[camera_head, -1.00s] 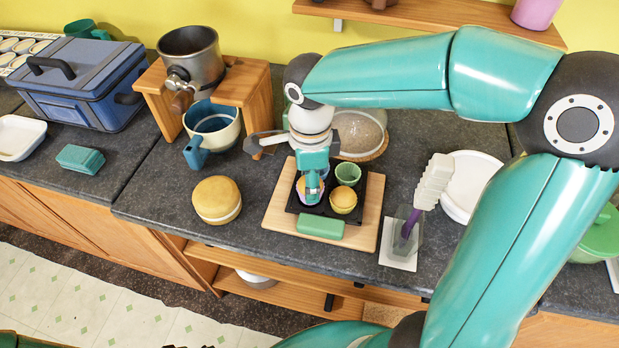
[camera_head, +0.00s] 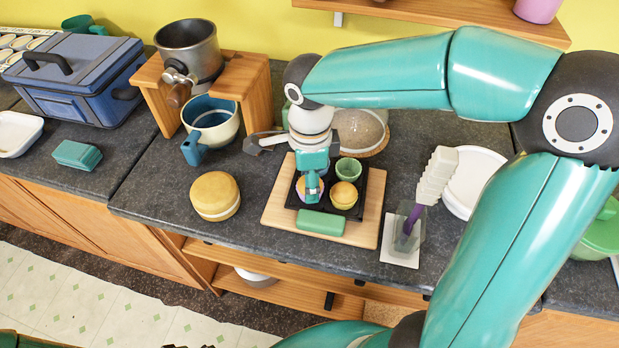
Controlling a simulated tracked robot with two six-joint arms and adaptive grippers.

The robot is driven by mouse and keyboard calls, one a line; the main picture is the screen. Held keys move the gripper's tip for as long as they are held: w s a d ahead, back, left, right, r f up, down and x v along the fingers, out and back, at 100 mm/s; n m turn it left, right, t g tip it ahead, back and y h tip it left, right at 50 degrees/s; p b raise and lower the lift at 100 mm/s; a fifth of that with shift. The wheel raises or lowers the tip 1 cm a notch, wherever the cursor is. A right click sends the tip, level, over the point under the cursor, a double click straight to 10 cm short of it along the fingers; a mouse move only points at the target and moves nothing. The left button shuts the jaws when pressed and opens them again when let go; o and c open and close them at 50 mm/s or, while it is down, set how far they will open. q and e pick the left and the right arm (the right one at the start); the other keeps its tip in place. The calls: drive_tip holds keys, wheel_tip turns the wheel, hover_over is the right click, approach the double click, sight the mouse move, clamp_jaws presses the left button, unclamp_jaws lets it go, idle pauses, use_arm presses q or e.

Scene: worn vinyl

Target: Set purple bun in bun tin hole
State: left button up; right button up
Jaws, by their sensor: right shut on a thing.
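The black bun tin (camera_head: 293,199) lies on a pale wooden board on the dark counter. My right gripper (camera_head: 312,190) reaches down over the tin's near left part, shut on the purple bun (camera_head: 300,187). The bun shows only as a purple and orange edge around the fingers, at the tin's near left hole; I cannot tell whether it rests fully in it. A yellow bun (camera_head: 344,194) sits in the near right hole. A green cup (camera_head: 348,170) sits behind it. The far left hole is hidden by my gripper.
A green block (camera_head: 320,223) lies at the board's front. A round yellow-topped cake (camera_head: 215,195) stands left, a blue-handled pot (camera_head: 211,125) behind it. A spatula in a holder (camera_head: 409,232) and a white plate (camera_head: 474,180) are right. Counter between cake and board is clear.

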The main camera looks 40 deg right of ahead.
drive_tip(key=shift+f, duration=0.2)
idle(0.5)
drive_tip(key=o, duration=1.1)
drive_tip(key=shift+r, duration=0.15)
drive_tip(key=shift+r+p, duration=2.55)
drive_tip(key=shift+r, duration=0.85)
